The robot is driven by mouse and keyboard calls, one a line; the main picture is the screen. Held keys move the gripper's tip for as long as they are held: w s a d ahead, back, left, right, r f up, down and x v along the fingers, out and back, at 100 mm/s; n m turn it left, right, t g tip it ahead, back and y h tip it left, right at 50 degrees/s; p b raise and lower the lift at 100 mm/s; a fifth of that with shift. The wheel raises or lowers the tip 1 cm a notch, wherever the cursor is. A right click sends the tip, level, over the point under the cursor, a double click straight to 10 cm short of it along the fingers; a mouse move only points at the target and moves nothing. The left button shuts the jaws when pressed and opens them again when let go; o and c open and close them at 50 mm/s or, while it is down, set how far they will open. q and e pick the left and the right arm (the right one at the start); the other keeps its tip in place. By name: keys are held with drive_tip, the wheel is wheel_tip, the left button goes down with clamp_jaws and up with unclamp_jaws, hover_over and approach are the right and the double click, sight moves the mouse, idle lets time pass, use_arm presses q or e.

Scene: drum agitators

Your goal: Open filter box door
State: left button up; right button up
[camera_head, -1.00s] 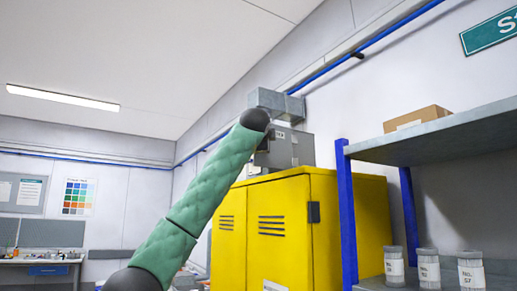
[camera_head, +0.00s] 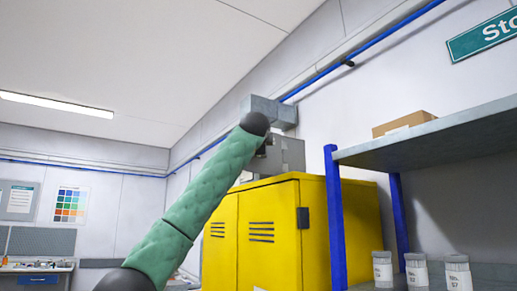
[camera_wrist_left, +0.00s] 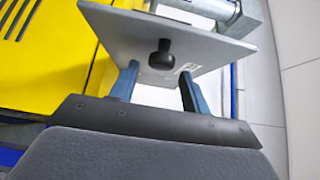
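The filter box appears to be the grey metal box (camera_head: 287,153) on top of the yellow cabinet in the head view, partly hidden by my left arm. In the left wrist view its flat grey door (camera_wrist_left: 205,49) fills the top middle and carries a black round knob (camera_wrist_left: 162,55). My left gripper (camera_wrist_left: 158,80) has its two blue fingers apart, one on each side below the knob. The knob shows between and just beyond the fingertips, and I cannot tell whether they touch the door. The left gripper is hidden in the head view. My right gripper is in neither view.
The yellow cabinet (camera_head: 315,235) stands under the box. A shelf with blue posts (camera_head: 334,220) is to its right, holding a cardboard box (camera_head: 404,123) and several jars (camera_head: 416,270). A grey duct (camera_head: 270,108) sits above the box against the wall.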

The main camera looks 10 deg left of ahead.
use_arm(q)
drive_tip(key=s+b, duration=0.3)
drive_tip(key=s, duration=0.4)
drive_tip(key=shift+s+d+f, duration=0.15)
drive_tip(key=shift+s+d, duration=0.1)
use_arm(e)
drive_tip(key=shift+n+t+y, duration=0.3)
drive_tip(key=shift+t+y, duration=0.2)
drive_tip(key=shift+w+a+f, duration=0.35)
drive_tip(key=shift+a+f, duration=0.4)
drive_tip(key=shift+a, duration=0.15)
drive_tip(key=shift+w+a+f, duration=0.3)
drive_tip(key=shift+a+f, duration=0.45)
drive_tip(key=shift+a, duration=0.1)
use_arm(q)
drive_tip(key=shift+m, duration=0.3)
